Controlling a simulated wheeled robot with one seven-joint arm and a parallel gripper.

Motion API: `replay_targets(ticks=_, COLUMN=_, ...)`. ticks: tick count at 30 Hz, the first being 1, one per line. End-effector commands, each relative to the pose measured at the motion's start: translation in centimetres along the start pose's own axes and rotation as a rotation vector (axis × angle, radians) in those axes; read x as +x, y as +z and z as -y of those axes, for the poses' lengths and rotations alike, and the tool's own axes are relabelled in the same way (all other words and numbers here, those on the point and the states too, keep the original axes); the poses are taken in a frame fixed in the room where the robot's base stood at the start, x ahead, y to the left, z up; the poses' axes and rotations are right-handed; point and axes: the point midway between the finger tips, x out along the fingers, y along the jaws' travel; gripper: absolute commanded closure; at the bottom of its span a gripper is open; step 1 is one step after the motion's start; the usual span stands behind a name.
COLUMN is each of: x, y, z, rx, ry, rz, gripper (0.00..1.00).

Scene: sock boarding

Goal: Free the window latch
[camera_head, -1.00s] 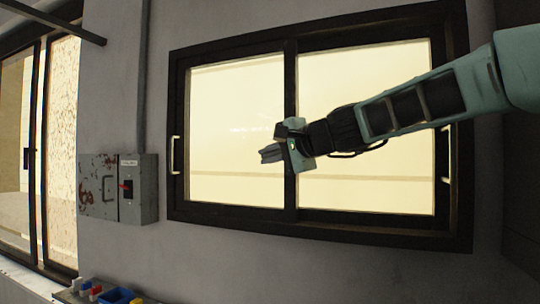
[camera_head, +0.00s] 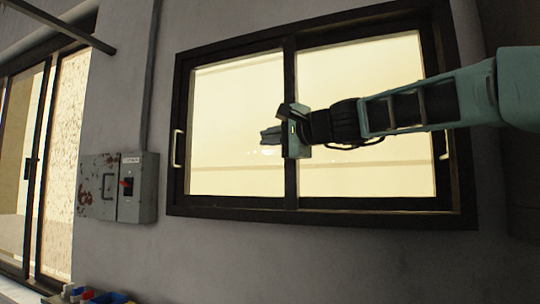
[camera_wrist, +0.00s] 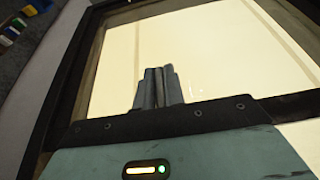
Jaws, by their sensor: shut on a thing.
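The window (camera_head: 235,208) has a dark frame, two bright panes and a dark middle upright (camera_head: 290,75). A pale handle (camera_head: 177,150) is on its left side. Another pale handle (camera_head: 443,143) is partly hidden by my arm on the right. I cannot make out a separate latch. My gripper (camera_head: 270,136) is in front of the window, with its fingers pointing left past the middle upright. In the wrist view, its fingers (camera_wrist: 158,86) are close together in front of the bright pane. A thin brownish strip shows between them; I cannot tell what it is.
A worn grey electrical box (camera_head: 133,187) with a red switch is on the wall left of the window. A sliding glass door (camera_head: 67,150) is at the far left. Small coloured bins (camera_head: 105,298) are at the bottom left. The wall below the window is clear.

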Motion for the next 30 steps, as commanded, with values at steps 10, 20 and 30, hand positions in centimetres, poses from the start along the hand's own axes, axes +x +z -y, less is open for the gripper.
replay_targets(ticks=10, x=0.0, y=-0.1, z=0.0, rx=0.007, ry=-0.011, rz=-0.001, gripper=1.00)
replay_targets(ticks=20, x=0.0, y=-0.1, z=0.0, rx=0.007, ry=-0.011, rz=0.000, gripper=0.67)
replay_targets(ticks=30, x=-2.5, y=-0.1, z=-0.4, rx=0.003, ry=-0.012, rz=-0.003, gripper=0.67)
